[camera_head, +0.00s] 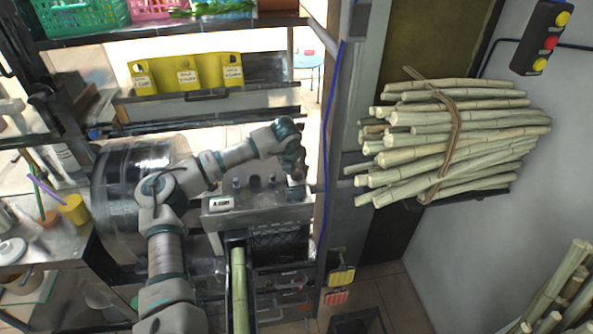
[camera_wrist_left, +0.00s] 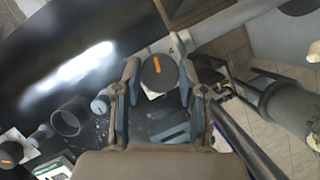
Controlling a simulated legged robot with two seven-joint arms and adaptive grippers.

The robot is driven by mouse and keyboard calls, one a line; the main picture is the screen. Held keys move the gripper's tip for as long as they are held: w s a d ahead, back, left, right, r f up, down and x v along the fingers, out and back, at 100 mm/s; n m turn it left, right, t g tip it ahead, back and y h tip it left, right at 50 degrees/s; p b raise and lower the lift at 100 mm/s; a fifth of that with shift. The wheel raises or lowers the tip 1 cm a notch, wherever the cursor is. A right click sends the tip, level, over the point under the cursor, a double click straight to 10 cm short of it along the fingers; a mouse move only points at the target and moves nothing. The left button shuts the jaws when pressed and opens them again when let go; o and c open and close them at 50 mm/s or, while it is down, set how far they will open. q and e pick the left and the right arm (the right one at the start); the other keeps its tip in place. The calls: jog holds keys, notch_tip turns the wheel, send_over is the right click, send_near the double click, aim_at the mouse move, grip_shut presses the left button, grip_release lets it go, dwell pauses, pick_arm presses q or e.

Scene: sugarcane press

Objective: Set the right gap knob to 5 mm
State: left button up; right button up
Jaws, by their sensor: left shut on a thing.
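My left gripper (camera_head: 296,172) reaches over to the right end of the metal press (camera_head: 258,212). In the left wrist view its two fingers (camera_wrist_left: 159,82) are closed on either side of a dark round knob (camera_wrist_left: 157,70) with an orange mark, the right gap knob. In the head view the gripper hides this knob. A second dark knob with an orange mark (camera_wrist_left: 11,152) sits at the lower left of the wrist view. My right gripper is not in view.
A green cane (camera_head: 240,290) lies in the feed in front of the press. A tied cane bundle (camera_head: 450,140) rests on a rack at the right. A yellow holder (camera_head: 185,74) is on the shelf behind. A metal drum (camera_head: 125,180) stands left.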

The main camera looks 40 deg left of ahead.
pick_arm(q)
jog(key=shift+s+f, duration=0.25)
jog(key=shift+f, duration=0.3)
jog(key=o, duration=1.1)
jog(key=shift+w, duration=0.1)
jog(key=shift+o, duration=0.2)
jog(key=shift+w, duration=0.15)
jog(key=v, duration=1.2)
jog(key=shift+a, duration=0.15)
jog(key=shift+w, duration=0.1)
